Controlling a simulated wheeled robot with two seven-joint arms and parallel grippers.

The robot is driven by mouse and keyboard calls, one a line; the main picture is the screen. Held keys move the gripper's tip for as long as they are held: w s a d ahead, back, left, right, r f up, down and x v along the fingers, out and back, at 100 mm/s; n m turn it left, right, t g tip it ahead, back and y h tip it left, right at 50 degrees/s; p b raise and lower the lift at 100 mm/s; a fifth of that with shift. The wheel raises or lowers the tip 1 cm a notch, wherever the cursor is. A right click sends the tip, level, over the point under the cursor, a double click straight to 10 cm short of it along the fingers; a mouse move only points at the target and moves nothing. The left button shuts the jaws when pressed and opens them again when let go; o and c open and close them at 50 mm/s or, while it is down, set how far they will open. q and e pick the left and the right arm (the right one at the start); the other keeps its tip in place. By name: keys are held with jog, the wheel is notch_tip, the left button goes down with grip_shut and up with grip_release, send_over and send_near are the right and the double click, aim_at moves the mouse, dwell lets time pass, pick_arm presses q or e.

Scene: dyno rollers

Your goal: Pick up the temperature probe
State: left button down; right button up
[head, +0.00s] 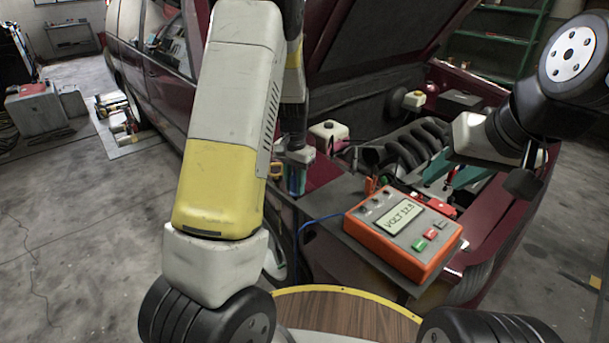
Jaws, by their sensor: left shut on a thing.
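My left gripper (297,180) hangs pointing down at the near edge of the engine bay, partly behind my own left forearm. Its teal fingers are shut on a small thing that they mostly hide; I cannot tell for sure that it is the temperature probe. I do not clearly make out the probe anywhere else. My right gripper (453,178) is above the right side of the engine bay, with its teal fingers apart. An orange tester (385,243) reading "VOLT 12.8" sits on a grey tray; a blue cable (318,220) runs left beside it.
The dark red car (490,220) stands with its hood up. Black intake pipes (410,145) and a white reservoir (327,137) are in the bay. A round wooden top (345,318) is at the bottom. A green shelf (495,45) stands behind.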

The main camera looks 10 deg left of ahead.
pick_arm(q)
notch_tip(320, 180, up, 28)
jog(key=shift+r, duration=0.15)
dwell(0.6)
